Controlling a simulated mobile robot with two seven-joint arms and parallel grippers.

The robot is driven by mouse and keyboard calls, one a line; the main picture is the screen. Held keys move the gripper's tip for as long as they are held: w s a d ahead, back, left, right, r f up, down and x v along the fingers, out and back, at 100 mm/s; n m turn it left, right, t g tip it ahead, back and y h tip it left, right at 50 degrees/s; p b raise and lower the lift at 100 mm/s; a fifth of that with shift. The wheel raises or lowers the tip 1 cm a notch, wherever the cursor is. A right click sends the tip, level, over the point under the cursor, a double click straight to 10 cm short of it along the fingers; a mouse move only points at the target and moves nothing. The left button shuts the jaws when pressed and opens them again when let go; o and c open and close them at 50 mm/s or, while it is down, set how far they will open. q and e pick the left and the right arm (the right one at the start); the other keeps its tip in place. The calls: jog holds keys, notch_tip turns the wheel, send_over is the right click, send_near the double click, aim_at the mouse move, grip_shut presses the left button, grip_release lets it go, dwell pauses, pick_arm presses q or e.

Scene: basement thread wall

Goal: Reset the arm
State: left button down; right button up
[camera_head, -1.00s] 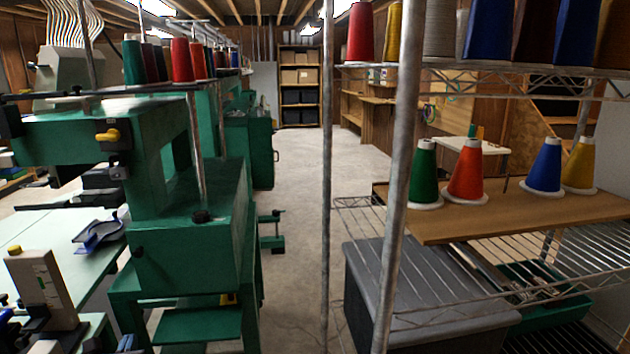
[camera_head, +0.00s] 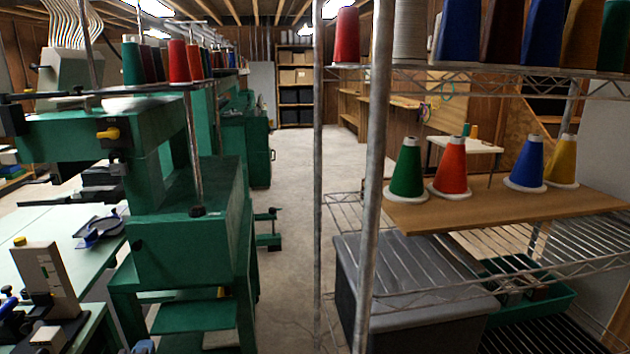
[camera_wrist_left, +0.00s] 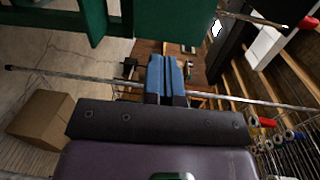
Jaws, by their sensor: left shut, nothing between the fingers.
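My left gripper (camera_wrist_left: 166,62) shows in the left wrist view as two blue fingers side by side. The fingers are shut with nothing between them. They extend from a dark bracket and stand clear of the things behind them. In the head view I cannot make out the left gripper clearly. My right gripper is in neither view.
A green machine (camera_head: 190,240) with a pale table stands at left. A wire shelf rack with metal posts (camera_head: 369,180) stands at right, with a wooden board (camera_head: 490,208) bearing green, red, blue and yellow thread cones. A grey bin (camera_head: 415,270) sits below. Open concrete floor (camera_head: 290,200) lies between.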

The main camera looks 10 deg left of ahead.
pick_arm(q)
jog(key=s+d+f+n+g+h+p, duration=0.2)
jog(key=s+d+f+n, duration=0.2)
jog(key=s, duration=0.9)
jog(key=s+d+f+n+g+h+p, duration=0.1)
jog(key=s+d+f+n+g+h, duration=0.2)
jog(key=s+d+n, duration=0.6)
jog(key=s+d+f, duration=0.1)
jog(key=s+d, duration=0.1)
jog(key=s, duration=0.2)
jog(key=shift+s+f+n+h+p, duration=0.2)
jog(key=shift+s+n+h+p, duration=0.1)
jog(key=shift+s+p, duration=0.1)
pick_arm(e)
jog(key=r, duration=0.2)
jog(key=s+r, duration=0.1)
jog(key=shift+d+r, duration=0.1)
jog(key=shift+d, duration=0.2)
